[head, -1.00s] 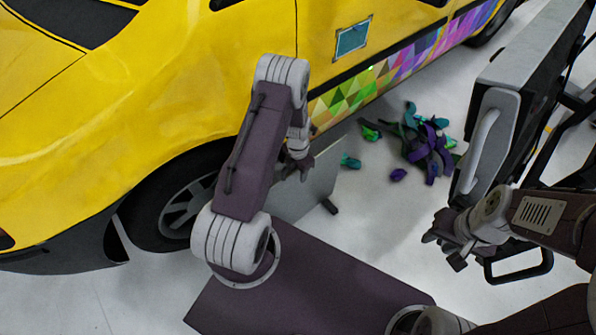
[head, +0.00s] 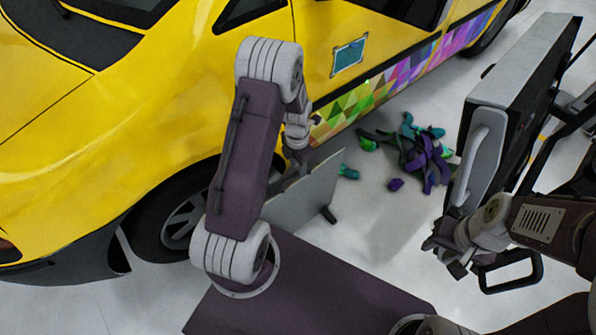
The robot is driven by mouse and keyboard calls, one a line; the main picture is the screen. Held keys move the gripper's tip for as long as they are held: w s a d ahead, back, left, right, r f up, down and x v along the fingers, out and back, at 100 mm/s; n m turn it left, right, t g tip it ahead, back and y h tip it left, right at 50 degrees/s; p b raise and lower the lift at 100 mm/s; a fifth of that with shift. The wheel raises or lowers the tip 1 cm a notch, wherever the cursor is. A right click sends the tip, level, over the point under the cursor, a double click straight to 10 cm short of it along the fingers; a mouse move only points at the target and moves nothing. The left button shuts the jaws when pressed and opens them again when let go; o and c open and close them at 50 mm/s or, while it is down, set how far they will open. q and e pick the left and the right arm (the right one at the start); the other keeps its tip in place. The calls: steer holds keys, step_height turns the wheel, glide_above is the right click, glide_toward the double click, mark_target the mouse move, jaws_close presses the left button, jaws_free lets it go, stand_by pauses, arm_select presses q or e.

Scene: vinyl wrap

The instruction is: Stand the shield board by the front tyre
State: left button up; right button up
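The shield board (head: 318,188) is a flat grey panel standing tilted on the floor beside the yellow car, with a dark foot (head: 329,214) at its lower right corner. Its left part is hidden behind my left arm. The front tyre (head: 150,233) is to the left of the board, partly covered by my arm. My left gripper (head: 299,168) points down at the board's upper edge; its fingertips are too small and dark to tell whether they grip it. My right gripper (head: 445,255) hangs at the right with its fingers apart, empty, far from the board.
The yellow car (head: 110,120) fills the left and back. Crumpled vinyl scraps (head: 425,160) lie on the floor to the right of the board. A grey cart-like unit with a handle (head: 485,150) stands at the right.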

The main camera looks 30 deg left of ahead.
arm_select(q)
steer(key=s+d+r+m, duration=0.3)
steer(key=s+r+m, duration=0.3)
steer(key=m, duration=0.9)
steer(key=s+d+r+m+t, duration=0.1)
steer(key=s+d+r+m, duration=0.3)
steer(key=m, duration=1.1)
step_height(320, 180, up, 3)
steer(key=s, duration=0.2)
steer(key=shift+s+d, duration=0.2)
steer(key=shift+s, duration=0.1)
